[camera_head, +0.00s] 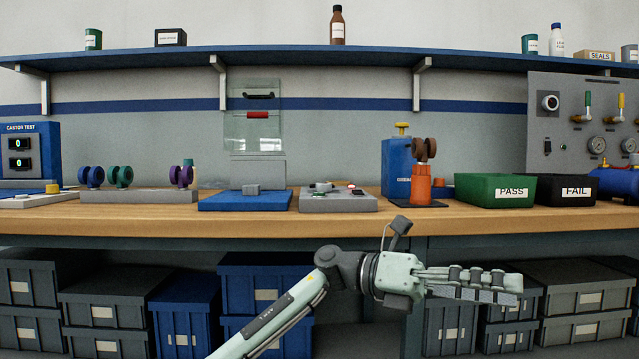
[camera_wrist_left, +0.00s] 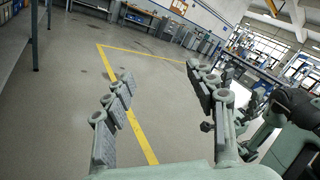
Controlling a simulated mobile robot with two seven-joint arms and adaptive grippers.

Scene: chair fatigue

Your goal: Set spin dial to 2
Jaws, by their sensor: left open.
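A low grey control box (camera_head: 338,202) sits at the middle of the bench with small controls on top, one of them red. I cannot make out which is the spin dial, or its setting. A round black-and-white knob (camera_head: 550,102) is on the grey panel at the right. My left gripper (camera_head: 514,290) is in front of the bench and below its top, pointing right, apart from the controls. In the left wrist view its fingers (camera_wrist_left: 160,72) are spread with only floor between them. My right gripper is not in view.
The wooden bench top (camera_head: 300,222) holds a blue fixture (camera_head: 245,203), an orange stand (camera_head: 421,186), a green PASS bin (camera_head: 480,186) and a black FAIL bin (camera_head: 545,184). Grey and blue crates (camera_head: 185,305) stand below. Open floor (camera_wrist_left: 75,75) shows in the left wrist view.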

